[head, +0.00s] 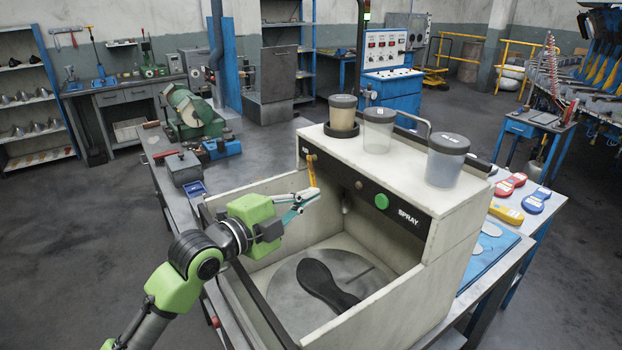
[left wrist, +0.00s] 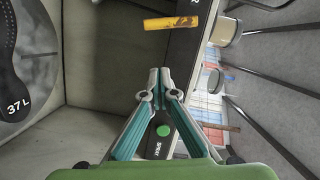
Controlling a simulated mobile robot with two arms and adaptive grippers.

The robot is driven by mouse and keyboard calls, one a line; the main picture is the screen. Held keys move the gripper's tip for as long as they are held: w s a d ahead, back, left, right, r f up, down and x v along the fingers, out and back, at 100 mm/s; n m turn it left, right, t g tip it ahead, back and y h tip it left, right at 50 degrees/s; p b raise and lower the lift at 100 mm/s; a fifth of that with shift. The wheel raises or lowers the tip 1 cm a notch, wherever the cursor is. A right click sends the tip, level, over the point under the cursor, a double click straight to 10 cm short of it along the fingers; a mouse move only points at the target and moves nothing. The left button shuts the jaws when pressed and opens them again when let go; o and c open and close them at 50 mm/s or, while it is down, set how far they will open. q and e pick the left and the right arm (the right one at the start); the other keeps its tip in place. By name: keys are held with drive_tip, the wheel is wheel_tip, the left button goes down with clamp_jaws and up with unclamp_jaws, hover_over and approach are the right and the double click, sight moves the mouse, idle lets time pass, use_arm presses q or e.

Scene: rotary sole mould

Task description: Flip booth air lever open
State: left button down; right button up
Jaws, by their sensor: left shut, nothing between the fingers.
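The booth air lever (head: 312,171) is a yellow handle at the left end of the spray booth's dark front panel. It hangs nearly straight down in the head view. It also shows as a worn yellow bar in the left wrist view (left wrist: 171,22), ahead of the fingertips. My left gripper (head: 314,194) is shut and empty, with its tips near the lever's lower end. In the left wrist view a gap shows between the fingertips (left wrist: 159,78) and the lever; whether they touch elsewhere I cannot tell. My right gripper is not in view.
The spray booth (head: 462,225) has a green button (head: 381,201) on its panel. A dark sole (head: 326,287) lies on the round plate inside. Several jars, one a clear cup (head: 378,130), stand on the booth top. The booth's side walls bound the arm's room.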

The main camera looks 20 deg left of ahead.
sight(314, 185)
use_arm(q)
drive_tip(key=w+a+f+p, duration=0.1)
drive_tip(key=w+p, duration=0.1)
drive_tip(key=w, duration=0.4)
drive_tip(key=shift+a+f, duration=0.2)
drive_tip(key=w+a+f+b, duration=0.1)
drive_tip(key=b, duration=0.3)
drive_tip(key=shift+a+f+b, duration=0.1)
drive_tip(key=shift+f+b, duration=0.05)
drive_tip(key=shift+b, duration=0.2)
